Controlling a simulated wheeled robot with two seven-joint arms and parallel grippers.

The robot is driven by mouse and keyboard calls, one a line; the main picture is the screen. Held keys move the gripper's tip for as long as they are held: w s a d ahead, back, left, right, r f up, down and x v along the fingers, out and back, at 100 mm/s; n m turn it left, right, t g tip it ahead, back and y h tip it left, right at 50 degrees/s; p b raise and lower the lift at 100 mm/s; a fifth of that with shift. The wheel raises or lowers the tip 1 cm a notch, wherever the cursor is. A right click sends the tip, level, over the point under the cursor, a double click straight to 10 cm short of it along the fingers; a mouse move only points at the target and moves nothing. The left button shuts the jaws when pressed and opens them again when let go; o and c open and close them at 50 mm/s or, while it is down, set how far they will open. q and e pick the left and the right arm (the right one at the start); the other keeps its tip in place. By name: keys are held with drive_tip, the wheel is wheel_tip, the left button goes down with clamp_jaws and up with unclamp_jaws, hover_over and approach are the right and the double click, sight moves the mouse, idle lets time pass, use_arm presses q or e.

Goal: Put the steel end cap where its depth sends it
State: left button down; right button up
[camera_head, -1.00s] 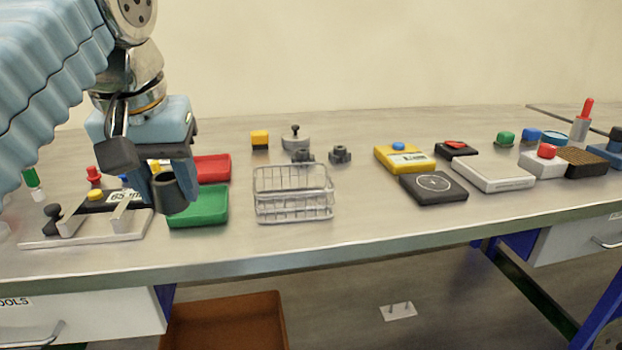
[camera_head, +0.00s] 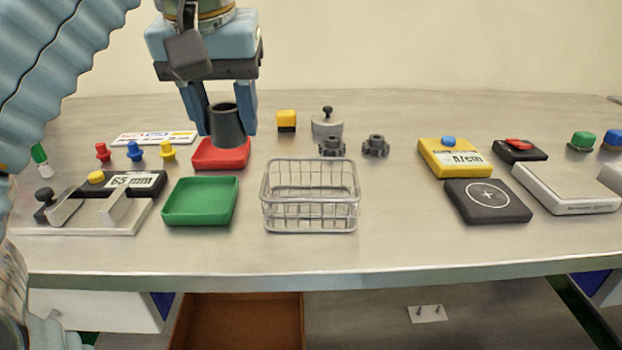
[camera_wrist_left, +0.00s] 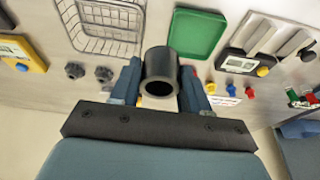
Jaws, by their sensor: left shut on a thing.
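The steel end cap (camera_head: 228,126) is a dark grey hollow cup, roughly upright, with its open end up. My left gripper (camera_head: 227,118) is shut on it, one finger on each side. The left wrist view shows the cap's open mouth (camera_wrist_left: 160,85) between the fingers. A gauge with a "65 mm" display (camera_head: 133,181) stands at left beside a metal fixture (camera_head: 90,218). My right gripper is out of view.
A wire basket (camera_head: 310,220) stands right of the green tray. Behind it are two dark knobs (camera_head: 375,146), a round lidded piece (camera_head: 327,122) and a yellow block (camera_head: 286,120). A yellow meter (camera_head: 440,165) and a black pad (camera_head: 487,203) are at right. The front strip is clear.

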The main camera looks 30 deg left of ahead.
use_arm(q)
drive_tip(key=w+d+f, duration=0.6)
drive_tip(key=f, duration=0.1)
drive_tip(key=shift+w+d+f, duration=0.1)
drive_tip(key=shift+w, duration=0.25)
drive_tip(key=shift+w+d+f+b, duration=0.1)
drive_tip(key=shift+f+b, duration=0.1)
drive_tip(key=shift+f, duration=0.45)
drive_tip(key=shift+w+d+f+b, duration=0.1)
drive_tip(key=shift+w+f+b, duration=0.1)
drive_tip(key=shift+f, duration=0.5)
drive_tip(key=shift+w+d+f+b, duration=0.1)
drive_tip(key=shift+f+b, duration=0.1)
drive_tip(key=shift+f, duration=0.45)
drive_tip(key=shift+s, duration=0.1)
drive_tip(key=shift+f, duration=0.15)
drive_tip(key=c, duration=0.6)
unclamp_jaws()
drive_tip(key=shift+o, duration=0.2)
